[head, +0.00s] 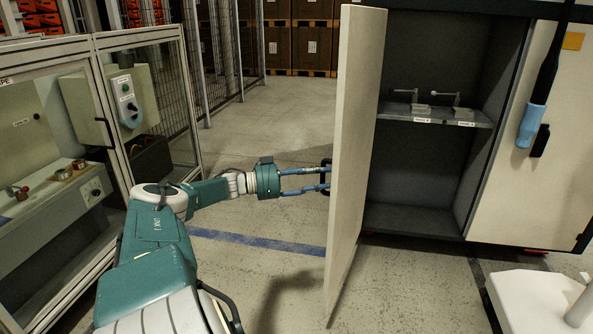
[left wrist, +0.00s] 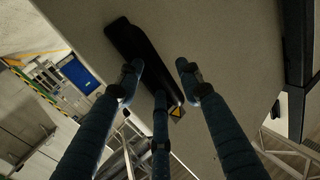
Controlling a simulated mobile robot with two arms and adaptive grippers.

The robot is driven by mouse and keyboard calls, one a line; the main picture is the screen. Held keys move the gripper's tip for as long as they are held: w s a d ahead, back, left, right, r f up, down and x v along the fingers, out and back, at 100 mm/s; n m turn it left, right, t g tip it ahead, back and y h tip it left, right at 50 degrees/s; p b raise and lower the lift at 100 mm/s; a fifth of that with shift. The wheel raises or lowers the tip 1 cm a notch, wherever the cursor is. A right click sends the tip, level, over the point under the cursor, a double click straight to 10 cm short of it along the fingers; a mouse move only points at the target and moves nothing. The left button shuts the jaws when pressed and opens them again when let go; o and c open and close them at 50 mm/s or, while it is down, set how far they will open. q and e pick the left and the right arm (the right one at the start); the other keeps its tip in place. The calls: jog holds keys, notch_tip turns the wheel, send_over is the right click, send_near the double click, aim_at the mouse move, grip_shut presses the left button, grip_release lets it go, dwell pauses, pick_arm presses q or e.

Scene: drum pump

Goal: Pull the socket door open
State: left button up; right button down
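The socket door (head: 355,150) is a tall beige panel that stands swung wide open from the grey cabinet (head: 415,215), seen nearly edge-on. Its dark handle (head: 327,177) is on the left face; it shows in the left wrist view as a black bar (left wrist: 150,62). My left gripper (head: 326,179) has its fingertips at the handle. In the left wrist view its blue fingers (left wrist: 160,75) are spread, with the handle between and behind them and a gap at the right finger. Contact cannot be told. My right gripper is not in view.
Inside the cabinet, a shelf (head: 450,118) bears two small metal fittings. A blue-and-black tool (head: 533,120) hangs on the closed panel at the right. A glazed workstation (head: 60,170) stands at the left. The floor (head: 285,135) behind my left arm is clear.

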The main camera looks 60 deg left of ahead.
pick_arm(q)
jog(key=v, duration=1)
jog(key=shift+s, duration=0.3)
jog(key=shift+a, duration=0.15)
